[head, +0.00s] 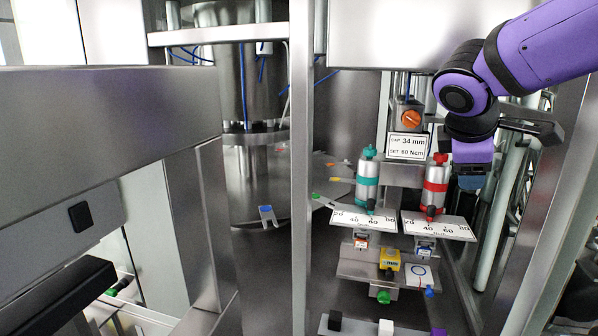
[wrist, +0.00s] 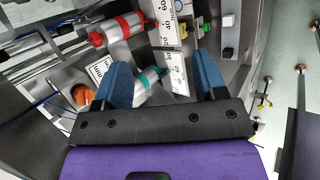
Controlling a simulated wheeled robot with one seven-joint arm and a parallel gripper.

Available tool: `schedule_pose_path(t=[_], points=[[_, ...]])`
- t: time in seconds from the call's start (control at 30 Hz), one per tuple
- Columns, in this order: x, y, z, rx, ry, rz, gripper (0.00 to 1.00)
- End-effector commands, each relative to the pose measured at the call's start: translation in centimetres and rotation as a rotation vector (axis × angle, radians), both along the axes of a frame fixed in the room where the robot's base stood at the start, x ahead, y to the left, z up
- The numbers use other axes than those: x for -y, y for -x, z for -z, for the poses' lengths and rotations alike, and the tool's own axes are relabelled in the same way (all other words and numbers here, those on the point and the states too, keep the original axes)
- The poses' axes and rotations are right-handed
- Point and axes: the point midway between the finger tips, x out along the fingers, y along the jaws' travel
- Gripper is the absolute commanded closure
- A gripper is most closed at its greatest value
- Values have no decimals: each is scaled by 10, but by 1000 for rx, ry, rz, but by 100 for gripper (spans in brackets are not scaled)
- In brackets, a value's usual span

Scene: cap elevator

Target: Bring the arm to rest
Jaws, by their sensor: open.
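My purple arm reaches in from the upper right of the head view. My gripper (wrist: 162,65) hangs at its end, and its blue fingers show small in the head view (head: 472,183), right of the red-banded cylinder (head: 435,186). In the wrist view the two blue fingers stand wide apart with nothing gripped between them. The teal-banded cylinder (wrist: 148,80) and a white scale plate (wrist: 177,74) appear in the gap, beyond the fingers. The red-banded cylinder (wrist: 118,29) lies farther up in that view. I cannot tell the exact distance from the fingers to these parts.
Two scale plates (head: 438,226) sit under the cylinders. A yellow block (head: 389,260) and a green knob (head: 383,297) are below. A metal post (head: 301,170) stands left; a slanted frame (head: 548,200) stands right.

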Motion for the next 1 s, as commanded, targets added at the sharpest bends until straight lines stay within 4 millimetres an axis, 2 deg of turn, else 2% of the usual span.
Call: schedule_pose_path(t=[0.1,0.3,0.5,0.7,1.0], points=[[4,42,4,66,-181,171,35],[-1,110,19,168,-532,495,35],[-15,154,32,226,-805,738,35],[-22,168,37,240,-917,835,35],[-22,169,38,240,-924,842,35]])
